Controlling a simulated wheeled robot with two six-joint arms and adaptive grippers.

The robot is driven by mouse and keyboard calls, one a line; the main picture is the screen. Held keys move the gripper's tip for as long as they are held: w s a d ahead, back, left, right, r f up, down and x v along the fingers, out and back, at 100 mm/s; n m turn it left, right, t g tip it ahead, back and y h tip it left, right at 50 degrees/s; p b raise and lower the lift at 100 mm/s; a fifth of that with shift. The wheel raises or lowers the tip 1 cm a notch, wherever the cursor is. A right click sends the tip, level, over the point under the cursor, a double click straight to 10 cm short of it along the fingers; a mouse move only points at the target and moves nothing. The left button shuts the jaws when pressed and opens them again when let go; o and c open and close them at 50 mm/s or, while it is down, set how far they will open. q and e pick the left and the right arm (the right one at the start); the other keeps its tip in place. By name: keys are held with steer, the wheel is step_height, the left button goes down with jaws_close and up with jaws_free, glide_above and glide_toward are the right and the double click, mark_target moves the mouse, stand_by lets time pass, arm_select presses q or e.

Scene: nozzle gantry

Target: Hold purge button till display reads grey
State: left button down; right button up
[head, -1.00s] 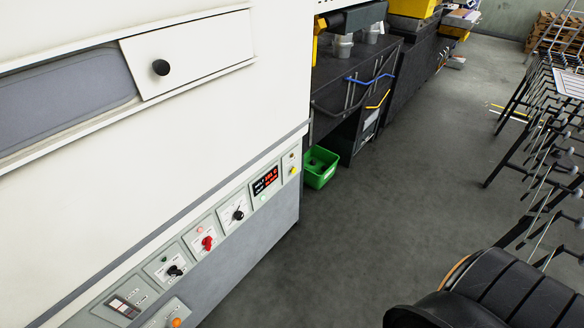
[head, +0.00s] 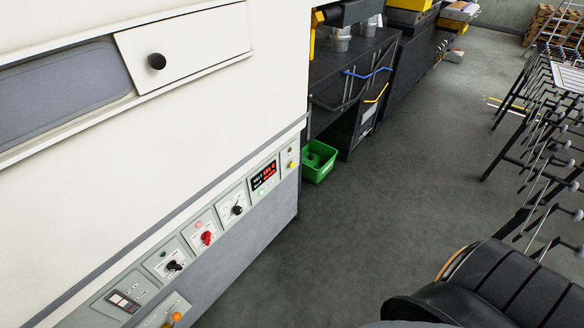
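A sloping control strip runs along the lower front of the white machine. A dark display (head: 264,175) with red lit characters sits near its right end; the characters are too small to read. A yellow button (head: 291,165) is on the small panel right of the display. A pale green button or lamp (head: 262,192) is below the display. An orange knob or button (head: 176,317) is at the lower edge of the picture. The labels are too small to tell which one is the purge button. Neither of my grippers is in view.
A red knob (head: 207,238) and black knobs sit along the strip. A green bin (head: 319,161) stands on the floor beside the machine. A black padded object (head: 500,285) is at lower right, a metal rack (head: 545,140) beyond it. The floor between is clear.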

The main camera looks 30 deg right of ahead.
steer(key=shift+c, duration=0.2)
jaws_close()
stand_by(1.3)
